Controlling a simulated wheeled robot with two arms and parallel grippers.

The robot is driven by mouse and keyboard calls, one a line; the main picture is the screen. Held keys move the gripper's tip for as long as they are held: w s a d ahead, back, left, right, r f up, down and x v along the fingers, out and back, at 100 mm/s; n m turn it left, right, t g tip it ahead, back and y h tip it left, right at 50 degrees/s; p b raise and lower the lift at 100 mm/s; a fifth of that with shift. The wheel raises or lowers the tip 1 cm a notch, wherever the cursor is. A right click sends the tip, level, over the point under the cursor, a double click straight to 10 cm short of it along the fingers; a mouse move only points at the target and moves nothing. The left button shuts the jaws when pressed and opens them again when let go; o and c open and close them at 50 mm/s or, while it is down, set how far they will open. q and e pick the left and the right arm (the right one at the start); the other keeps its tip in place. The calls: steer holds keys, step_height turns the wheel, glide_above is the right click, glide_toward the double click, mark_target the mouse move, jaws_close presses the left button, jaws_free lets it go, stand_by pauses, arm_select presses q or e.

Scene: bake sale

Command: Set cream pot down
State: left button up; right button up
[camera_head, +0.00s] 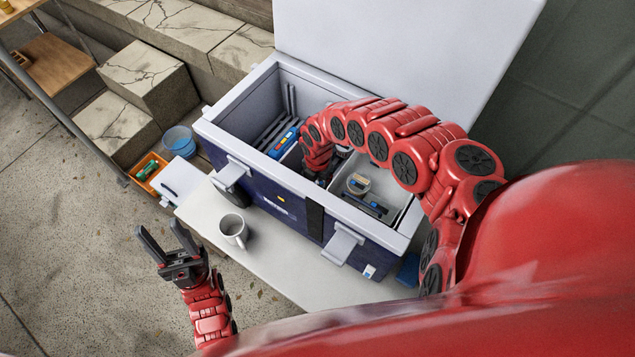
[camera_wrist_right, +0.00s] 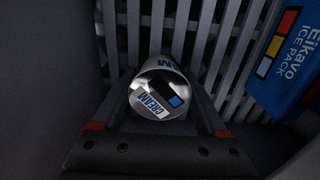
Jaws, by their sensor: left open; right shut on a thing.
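The cream pot (camera_wrist_right: 160,92) is a silver, round pot with a "CREAM" label on its lid, seen in the right wrist view. My right gripper (camera_wrist_right: 157,112) is shut on it, with a finger on each side. Beyond the pot is a grey slatted rack (camera_wrist_right: 205,35); I cannot tell whether the pot touches it. In the head view my right arm reaches down into the open cooler (camera_head: 225,139), and the arm hides the pot. My left gripper (camera_head: 165,242) is open and empty, outside the cooler at the left.
A blue ice pack (camera_head: 284,143) lies in the cooler beside my right gripper, also at the right of the wrist view (camera_wrist_right: 290,60). A small tub (camera_head: 357,183) sits in the right compartment.

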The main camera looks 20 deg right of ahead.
mark_target(318, 180)
steer(key=o, duration=1.4)
steer(key=shift+f, duration=0.15)
steer(key=shift+r, duration=0.45)
step_height(318, 180, up, 7)
steer(key=shift+d+f, duration=0.1)
step_height(318, 180, up, 4)
steer(key=p, duration=0.3)
steer(key=shift+f, duration=0.2)
steer(key=shift+r+p, duration=0.5)
steer(key=shift+r, duration=0.1)
